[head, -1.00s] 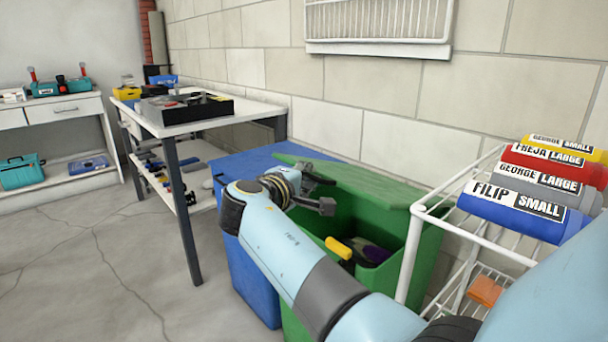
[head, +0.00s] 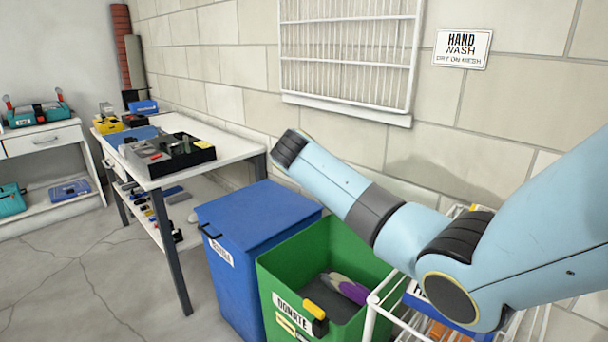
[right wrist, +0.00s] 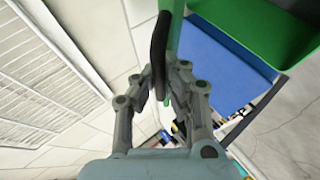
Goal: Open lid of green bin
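The green bin (head: 275,283), labelled DONATE, stands with its top uncovered in the head view; items show inside it. Its lid cannot be made out there. In the right wrist view, a thin green edge (right wrist: 175,28), apparently the lid seen edge-on, stands beside a dark handle (right wrist: 159,55); the bin's green wall (right wrist: 250,35) is to the right. My right gripper (right wrist: 165,75) has its fingertips on either side of this handle; whether they grip it is unclear. In the head view, my right arm reaches above the bin and its gripper is hidden. My left gripper is out of view.
A blue lidded bin (head: 258,212) stands left of the green bin. A white table (head: 215,140) with a black tray is farther left. A white wire rack (head: 372,310) is at the right, partly behind my arm. A wire grille (head: 350,55) hangs on the wall.

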